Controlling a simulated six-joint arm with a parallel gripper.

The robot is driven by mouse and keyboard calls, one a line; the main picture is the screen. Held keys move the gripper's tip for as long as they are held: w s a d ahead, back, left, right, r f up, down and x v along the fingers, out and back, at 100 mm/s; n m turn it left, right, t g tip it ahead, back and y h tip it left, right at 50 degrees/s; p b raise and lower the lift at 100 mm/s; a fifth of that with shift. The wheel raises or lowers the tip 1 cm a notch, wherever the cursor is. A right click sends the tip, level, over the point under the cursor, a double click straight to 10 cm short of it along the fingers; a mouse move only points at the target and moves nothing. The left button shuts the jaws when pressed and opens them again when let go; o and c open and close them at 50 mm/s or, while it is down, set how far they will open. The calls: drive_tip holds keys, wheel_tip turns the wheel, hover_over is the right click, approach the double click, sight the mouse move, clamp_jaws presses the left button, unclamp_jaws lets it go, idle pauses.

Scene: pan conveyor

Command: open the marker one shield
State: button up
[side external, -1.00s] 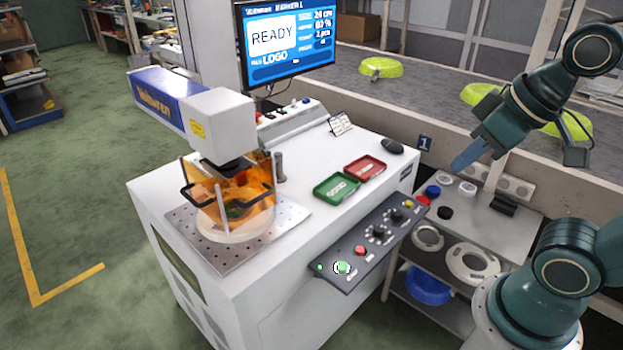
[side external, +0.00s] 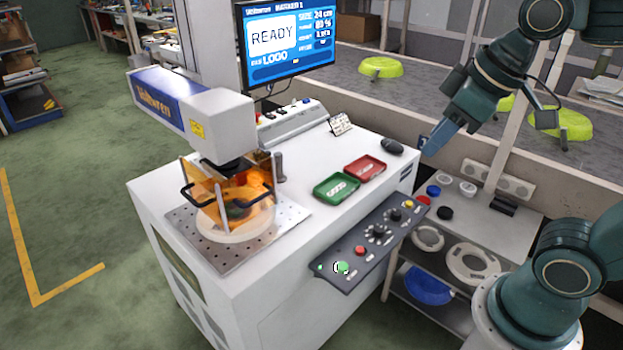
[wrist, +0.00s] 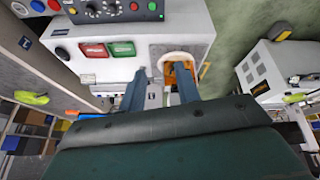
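The marker one shield (side external: 245,203) is a see-through orange guard with black handles, under the marking head (side external: 195,112) of the machine labelled Marker 1. It appears lowered around a pale round piece (side external: 235,230) on the perforated plate. What lies inside is blurred by the orange. My gripper (side external: 431,147) is to the right of the machine, beyond its right edge and well apart from the shield. In the wrist view my gripper (wrist: 160,90) shows two blue fingers spread apart with nothing held. Orange of the shield (wrist: 180,73) shows just beyond the right finger there.
The monitor (side external: 287,40) reads READY. Green (side external: 337,187) and red (side external: 365,168) trays lie on the machine top. A button panel (side external: 370,245) runs along the front edge. Green pans (side external: 380,67) sit on the conveyor behind. A rack (side external: 470,225) with rings stands at right.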

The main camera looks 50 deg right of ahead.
drive_tip(key=w+a+r+n, duration=0.1)
drive_tip(key=w+n, duration=0.3)
drive_tip(key=w, duration=0.4)
drive_tip(key=n+g, duration=0.3)
drive_tip(key=n, duration=0.9)
hover_over(259, 197)
drive_tip(key=s, duration=0.3)
wheel_tip(259, 197, down, 11)
drive_tip(key=shift+w, duration=0.15)
drive_tip(key=f, duration=0.4)
drive_tip(key=w+f, duration=0.1)
drive_tip(key=f, duration=0.4)
drive_tip(key=w+f, duration=0.1)
drive_tip(key=f, duration=0.3)
drive_tip(key=shift+w+f, duration=0.2)
clamp_jaws()
